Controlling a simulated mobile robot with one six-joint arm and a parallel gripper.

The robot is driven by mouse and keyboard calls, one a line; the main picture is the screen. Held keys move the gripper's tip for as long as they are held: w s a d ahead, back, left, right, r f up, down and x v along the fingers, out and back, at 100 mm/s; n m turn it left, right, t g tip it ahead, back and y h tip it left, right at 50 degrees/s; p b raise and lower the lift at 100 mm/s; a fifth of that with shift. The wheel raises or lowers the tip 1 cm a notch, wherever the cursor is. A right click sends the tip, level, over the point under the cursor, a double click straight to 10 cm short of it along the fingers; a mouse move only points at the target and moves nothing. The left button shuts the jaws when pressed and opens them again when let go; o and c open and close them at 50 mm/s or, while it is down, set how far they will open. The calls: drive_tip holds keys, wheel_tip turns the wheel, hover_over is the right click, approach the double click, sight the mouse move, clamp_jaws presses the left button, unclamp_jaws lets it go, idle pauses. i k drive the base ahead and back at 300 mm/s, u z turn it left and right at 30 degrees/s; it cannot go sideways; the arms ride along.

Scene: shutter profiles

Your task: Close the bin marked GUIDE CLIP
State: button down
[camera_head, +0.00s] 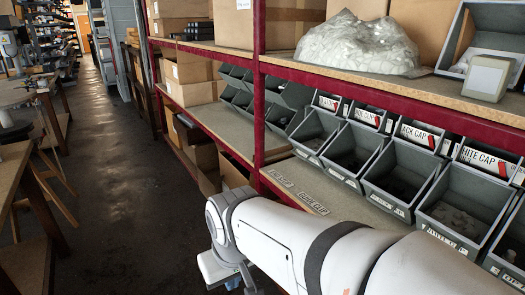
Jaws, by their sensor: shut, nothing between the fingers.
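A row of grey bins stands on the middle shelf, their open tops facing me. One bin (467,205) sits below a label (488,159) that reads WHITE CAP, and another bin (402,176) below a label that reads BLACK CAP (419,134). Two more bins, at the middle (354,151) and left (315,133), have labels I cannot read fully. Small front labels are too blurred to read, so I cannot tell which bin is marked GUIDE CLIP. My white arm crosses the lower picture in front of the shelf, its wrist end pointing down. My gripper's fingers are not visible.
Dark red rack posts (260,90) and shelf edges frame the bins. A bag of pale parts (357,46) and a small box (487,77) sit on the shelf above. The aisle floor (110,190) is clear; tables line the left.

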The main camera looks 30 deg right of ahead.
sight(362, 145)
drive_tip(key=z, duration=0.2)
drive_tip(key=i, duration=0.65)
drive_tip(key=z, duration=0.3)
drive_tip(key=k, duration=0.8)
drive_tip(key=z, duration=0.2)
drive_tip(key=i, duration=0.8)
drive_tip(key=u, duration=0.05)
